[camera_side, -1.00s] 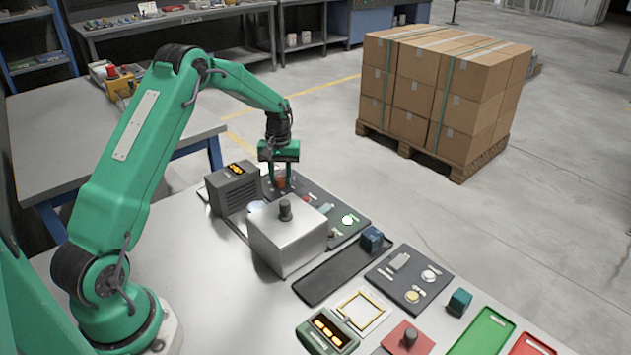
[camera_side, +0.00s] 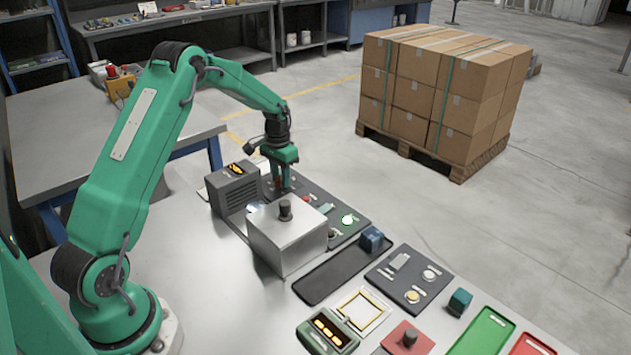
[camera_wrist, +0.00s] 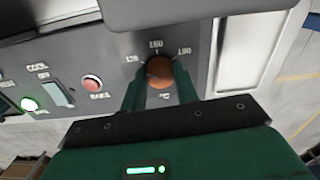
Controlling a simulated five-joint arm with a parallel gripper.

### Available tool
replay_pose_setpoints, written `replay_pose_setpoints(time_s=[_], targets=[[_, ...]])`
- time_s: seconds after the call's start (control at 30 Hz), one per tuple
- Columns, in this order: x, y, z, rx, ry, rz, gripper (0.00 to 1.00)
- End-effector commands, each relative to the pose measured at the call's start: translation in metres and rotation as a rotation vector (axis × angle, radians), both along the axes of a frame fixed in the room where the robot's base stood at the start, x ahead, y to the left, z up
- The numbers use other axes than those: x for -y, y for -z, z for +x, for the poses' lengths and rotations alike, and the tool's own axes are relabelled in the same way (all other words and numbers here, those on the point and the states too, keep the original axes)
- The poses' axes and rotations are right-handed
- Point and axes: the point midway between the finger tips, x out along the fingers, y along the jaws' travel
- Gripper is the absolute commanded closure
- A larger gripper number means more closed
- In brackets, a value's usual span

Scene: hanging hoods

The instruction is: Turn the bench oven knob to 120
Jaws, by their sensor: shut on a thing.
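The oven knob (camera_wrist: 160,72) is a round orange-brown dial on a dark control panel (camera_wrist: 205,45). The mark 120 (camera_wrist: 132,60) is printed at its upper left. Other number marks stand above it and at its upper right, with °C below. My gripper (camera_wrist: 160,78) is shut on the knob, one finger at each side; it also shows in the side view (camera_side: 280,187), pointing down at the panel's far left end. I cannot make out the knob's pointer. The bench oven (camera_side: 235,190), a dark grey box with an orange display (camera_side: 236,169), stands left of the gripper.
A silver box with a dark knob on top (camera_side: 287,240) stands close in front of the gripper. The wrist view shows a red button (camera_wrist: 92,83), a rocker switch (camera_wrist: 60,93) and a lit green button (camera_wrist: 30,104) left of the knob. A black tray (camera_side: 335,275) lies farther right.

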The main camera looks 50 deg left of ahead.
Motion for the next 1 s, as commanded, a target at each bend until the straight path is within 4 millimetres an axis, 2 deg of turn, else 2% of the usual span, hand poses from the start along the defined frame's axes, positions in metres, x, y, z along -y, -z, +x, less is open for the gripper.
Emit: replay_pose_setpoints(time_s=[0.03, 0.43, 0.47, 0.57, 1.0], targets=[[0.0035, -0.0017, 0.0045, 0.011, 0.016, 0.004, 0.93], [0.0034, -0.002, 0.0046, 0.01, 0.024, 0.005, 0.93], [0.0033, -0.002, 0.0046, 0.01, 0.024, 0.005, 0.68], [0.0029, -0.0017, 0.0037, 0.009, 0.022, 0.004, 0.49], [0.0015, -0.0053, 0.0016, 0.004, 0.018, 0.002, 0.48]])
